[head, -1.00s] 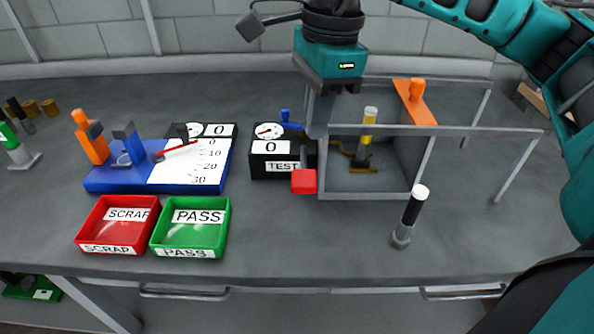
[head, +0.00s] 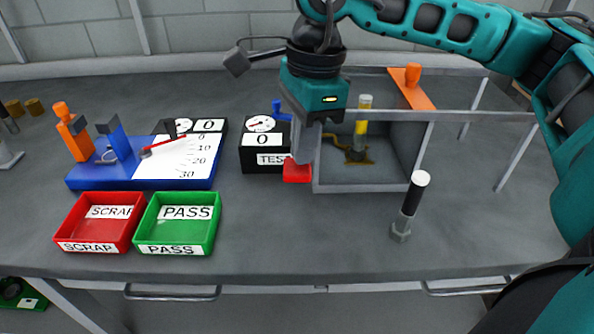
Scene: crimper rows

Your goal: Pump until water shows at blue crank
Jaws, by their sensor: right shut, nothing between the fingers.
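The blue crank (head: 277,106) stands behind the black TEST box (head: 264,142), whose display reads 0 beside a round dial. A red block (head: 297,172) sits beside the left front corner of a grey open box (head: 360,188). My right gripper (head: 303,155) is shut and empty, pointing down at the red block and covering its upper part. I cannot tell whether they touch. I see no water at the crank. My left gripper is out of view.
A black part with a white top (head: 412,205) stands in front. Red SCRAP (head: 98,222) and green PASS (head: 178,224) trays lie left, before a blue gauge fixture (head: 140,165). The front middle is clear.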

